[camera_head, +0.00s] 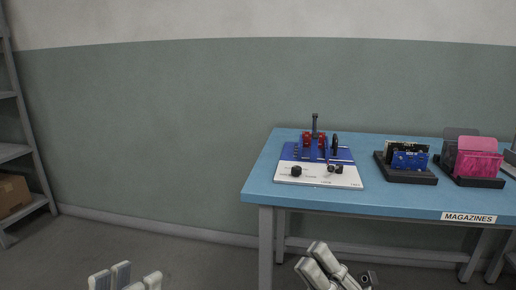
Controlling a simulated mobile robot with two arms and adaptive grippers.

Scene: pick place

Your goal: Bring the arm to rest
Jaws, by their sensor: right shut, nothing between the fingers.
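My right gripper (318,264) is at the bottom edge, right of centre, in front of the table's lower left leg in the picture. Its pale fingers are together, with nothing between them. My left gripper (126,277) is at the bottom left over the grey floor. Only its pale finger ends show, and the frame's edge cuts off the rest, so its opening is unclear. Both grippers are apart from the table and its things.
A blue table (390,203) labelled MAGAZINES stands at right. It holds a white-and-blue board (318,178) with small dark and red parts, a black rack (408,177) with cards, and a pink bin (478,163). A shelf with a cardboard box (12,195) stands at left. Floor between is clear.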

